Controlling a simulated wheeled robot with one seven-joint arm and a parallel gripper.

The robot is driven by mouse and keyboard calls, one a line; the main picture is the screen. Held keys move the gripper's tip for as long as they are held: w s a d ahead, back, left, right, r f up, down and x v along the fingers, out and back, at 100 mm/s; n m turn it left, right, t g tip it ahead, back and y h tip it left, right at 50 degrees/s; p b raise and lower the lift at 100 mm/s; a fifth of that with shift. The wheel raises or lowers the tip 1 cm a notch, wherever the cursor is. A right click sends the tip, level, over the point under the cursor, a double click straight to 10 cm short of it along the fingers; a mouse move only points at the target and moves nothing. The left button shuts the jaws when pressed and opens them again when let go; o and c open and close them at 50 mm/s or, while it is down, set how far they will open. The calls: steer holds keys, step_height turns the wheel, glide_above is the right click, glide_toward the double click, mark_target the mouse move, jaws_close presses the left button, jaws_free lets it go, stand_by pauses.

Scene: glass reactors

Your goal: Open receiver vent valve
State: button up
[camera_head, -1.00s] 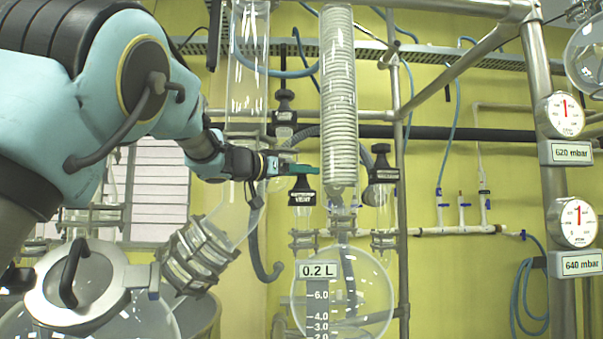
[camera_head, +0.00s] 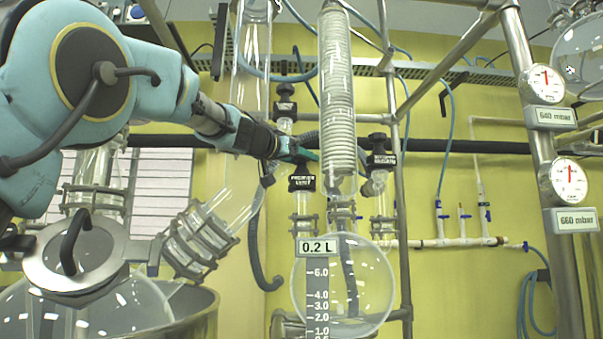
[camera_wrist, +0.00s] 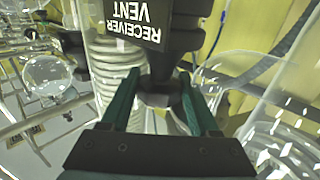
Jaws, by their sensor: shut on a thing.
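The receiver vent valve (camera_head: 302,183) is a black knob with a "RECEIVER VENT" label, above a glass neck left of the coil condenser. In the wrist view its label (camera_wrist: 135,22) is upside down. My gripper (camera_head: 303,155) reaches it from the left, with its teal fingers at the top of the valve. In the wrist view my gripper (camera_wrist: 158,90) has one finger on each side of the black knob (camera_wrist: 160,92) and is shut on it. The exact contact and the knob's turn are hard to tell.
The coil condenser (camera_head: 338,100) stands close right of my gripper, above the receiver flask (camera_head: 345,285). Another black valve (camera_head: 381,160) is further right. Two gauges (camera_head: 541,84) on the right post read 640 and 660 mbar. A slanted glass tube (camera_head: 225,215) is below my arm.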

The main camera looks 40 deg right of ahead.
steer(key=shift+r+n+t+y+p, duration=0.1)
steer(key=shift+n+t+y+p, duration=0.25)
steer(key=shift+n+t, duration=0.5)
steer(key=shift+n+t+p, duration=0.25)
steer(key=shift+t+p, duration=0.4)
steer(key=shift+t, duration=0.1)
steer(key=shift+y, duration=0.25)
steer(key=n+t+y+p, duration=0.1)
steer(key=t+p, duration=0.1)
steer(key=p, duration=0.2)
steer(key=shift+s+d+n+p, duration=0.1)
steer(key=shift+s+n+p, duration=0.05)
steer(key=shift+n+p, duration=0.2)
steer(key=shift+t+p, duration=0.4)
steer(key=shift+p, duration=0.6)
